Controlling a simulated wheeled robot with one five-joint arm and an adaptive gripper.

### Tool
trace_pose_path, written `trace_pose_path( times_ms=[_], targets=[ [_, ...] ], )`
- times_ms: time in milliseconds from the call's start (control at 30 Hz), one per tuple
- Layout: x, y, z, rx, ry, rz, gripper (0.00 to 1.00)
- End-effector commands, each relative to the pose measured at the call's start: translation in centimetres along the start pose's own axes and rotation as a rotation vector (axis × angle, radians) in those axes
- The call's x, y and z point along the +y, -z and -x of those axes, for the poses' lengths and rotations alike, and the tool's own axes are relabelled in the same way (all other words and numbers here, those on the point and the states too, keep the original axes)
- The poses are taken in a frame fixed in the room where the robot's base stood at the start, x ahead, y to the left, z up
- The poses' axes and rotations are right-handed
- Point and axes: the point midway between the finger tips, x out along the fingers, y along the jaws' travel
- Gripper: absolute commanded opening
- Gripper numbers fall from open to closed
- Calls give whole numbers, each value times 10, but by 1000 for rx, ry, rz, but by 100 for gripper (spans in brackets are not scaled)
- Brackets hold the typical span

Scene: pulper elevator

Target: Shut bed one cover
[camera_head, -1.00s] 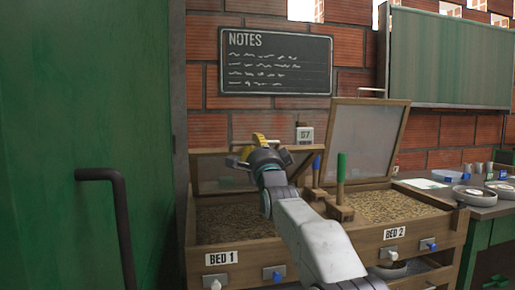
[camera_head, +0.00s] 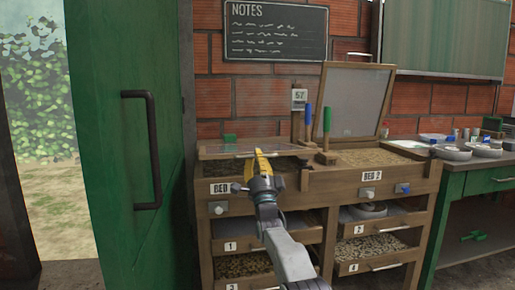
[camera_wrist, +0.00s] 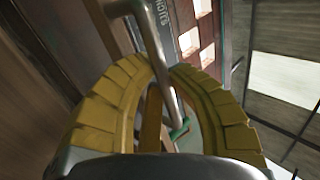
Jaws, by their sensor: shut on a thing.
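The bed one cover (camera_head: 225,149) is a wood-framed clear panel. In the head view it lies low and almost flat over bed 1 (camera_head: 224,174), the left planting bed. I cannot tell whether its front edge touches the bed's rim. My gripper (camera_head: 262,160) has yellow fingers and is at the cover's front edge, above the BED 1 label. In the wrist view the fingers (camera_wrist: 160,90) are shut around the cover's metal handle bar (camera_wrist: 163,50). My gripper hides part of the front edge.
The bed 2 cover (camera_head: 352,100) stands open at right. Blue-handled (camera_head: 307,116) and green-handled (camera_head: 327,122) tools stand between the beds. A green door (camera_head: 125,120) is at left. Drawers (camera_head: 240,245) lie below the beds.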

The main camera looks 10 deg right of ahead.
Motion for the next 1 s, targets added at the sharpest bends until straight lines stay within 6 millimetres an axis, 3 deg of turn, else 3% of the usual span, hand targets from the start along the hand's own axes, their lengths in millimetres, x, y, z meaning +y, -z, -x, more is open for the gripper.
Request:
trace_pose_path(
  times_ms=[33,333,633,1000],
  targets=[
    [14,0,8,1,-2,1,0],
    [45,1,29,0,65,1,0],
    [58,1,45,0,115,1,0],
    [62,1,49,0,120,1,0]
  ],
)
